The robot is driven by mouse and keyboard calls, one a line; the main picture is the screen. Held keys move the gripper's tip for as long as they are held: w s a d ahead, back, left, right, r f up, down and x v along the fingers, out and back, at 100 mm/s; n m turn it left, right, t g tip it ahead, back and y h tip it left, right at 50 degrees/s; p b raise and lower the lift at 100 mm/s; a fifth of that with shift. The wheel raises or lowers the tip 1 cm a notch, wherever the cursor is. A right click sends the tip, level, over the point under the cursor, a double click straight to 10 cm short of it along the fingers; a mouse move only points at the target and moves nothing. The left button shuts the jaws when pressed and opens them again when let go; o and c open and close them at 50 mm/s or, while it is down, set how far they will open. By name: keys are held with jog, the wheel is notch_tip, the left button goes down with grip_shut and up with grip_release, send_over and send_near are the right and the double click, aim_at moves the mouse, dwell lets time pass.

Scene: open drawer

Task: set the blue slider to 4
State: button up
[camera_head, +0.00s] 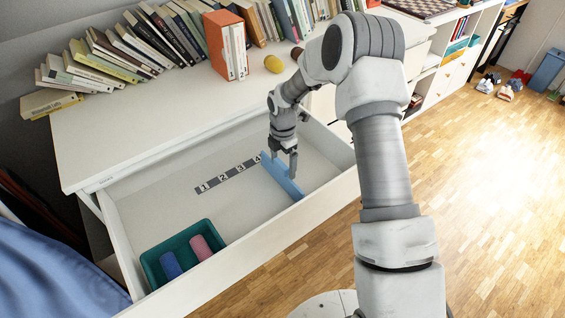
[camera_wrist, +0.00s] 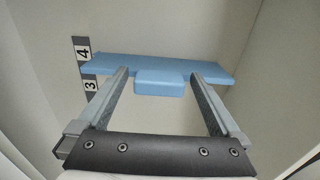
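The blue slider (camera_head: 284,178) is a light blue upright panel across the open white drawer, at the right end of the number strip (camera_head: 220,175) marked 1 to 4. In the wrist view the slider (camera_wrist: 112,66) has its left end beside the strip (camera_wrist: 82,50), around the border between 3 and 4; the raised panel makes the exact spot hard to tell. Its blocky blue handle (camera_wrist: 160,86) sits between my fingers. My gripper (camera_head: 286,158) points down at the slider; in the wrist view (camera_wrist: 160,75) its fingers are open, with gaps on both sides of the handle.
A teal tray (camera_head: 157,272) with a blue and a pink cylinder (camera_head: 201,248) is in the drawer's front left. Books (camera_head: 110,55), an orange box (camera_head: 224,45) and a yellow object (camera_head: 274,64) stand on the top above.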

notch_tip(320, 180, up, 17)
jog(key=p, duration=0.4)
jog(key=shift+r, duration=0.2)
jog(key=s+d+r+m+t+h, duration=0.1)
jog(key=s+d+r+m+t, duration=0.3)
jog(key=s+r+m, duration=1.1)
jog(key=s+d+r+m+t+y, duration=0.1)
jog(key=s+d+r+m, duration=0.15)
jog(key=s+m, duration=0.4)
jog(key=s+d+r+m+t, duration=0.1)
jog(key=s+d+r+m, duration=0.15)
jog(key=s, duration=0.65)
notch_tip(320, 180, up, 13)
jog(key=p, duration=1.3)
jog(key=shift+s+a, duration=0.15)
jog(key=shift+a, duration=0.2)
